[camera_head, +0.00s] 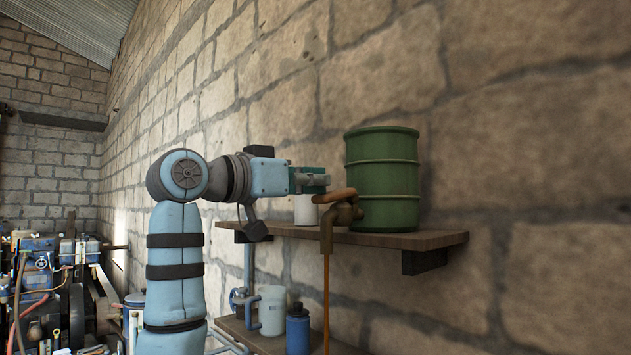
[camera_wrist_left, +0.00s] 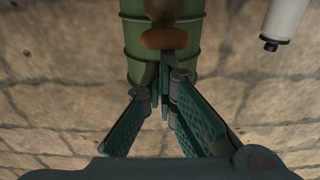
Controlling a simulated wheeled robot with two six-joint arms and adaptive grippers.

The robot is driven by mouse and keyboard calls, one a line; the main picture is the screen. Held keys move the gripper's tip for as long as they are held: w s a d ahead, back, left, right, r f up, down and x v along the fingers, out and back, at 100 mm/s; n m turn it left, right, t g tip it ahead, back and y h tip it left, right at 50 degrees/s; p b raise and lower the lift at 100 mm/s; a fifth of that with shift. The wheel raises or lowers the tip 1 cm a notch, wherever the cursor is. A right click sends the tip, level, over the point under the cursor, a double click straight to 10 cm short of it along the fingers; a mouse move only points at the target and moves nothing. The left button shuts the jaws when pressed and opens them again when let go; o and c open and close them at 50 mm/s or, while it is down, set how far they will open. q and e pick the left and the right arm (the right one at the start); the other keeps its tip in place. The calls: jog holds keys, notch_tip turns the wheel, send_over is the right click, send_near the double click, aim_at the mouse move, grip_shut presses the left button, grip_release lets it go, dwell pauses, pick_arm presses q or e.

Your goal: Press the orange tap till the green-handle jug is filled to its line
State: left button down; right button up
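The orange-brown tap (camera_head: 342,208) sits at the front of the green drum (camera_head: 383,180) on the upper shelf. A thin orange stream (camera_head: 326,300) runs straight down from its spout and out of the bottom of the head view. My left gripper (camera_head: 318,180) is at the tap's lever, seemingly touching it. In the left wrist view its fingertips (camera_wrist_left: 164,75) are together with nothing visible between them, just below the rounded brown end of the tap (camera_wrist_left: 165,38). The green-handle jug and its fill line are not in view. My right gripper is not in view.
The wooden upper shelf (camera_head: 440,239) also holds a white container (camera_head: 305,210) behind my gripper. The stone wall is close behind. Blue machinery (camera_head: 45,260) stands at left.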

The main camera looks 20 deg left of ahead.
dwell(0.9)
pick_arm(q)
jog(key=s+a+r, duration=0.4)
jog(key=s, duration=0.6)
jog(key=shift+a+r, duration=0.15)
jog(key=shift+r+p, duration=0.1)
jog(key=shift+p, duration=0.2)
dwell(1.3)
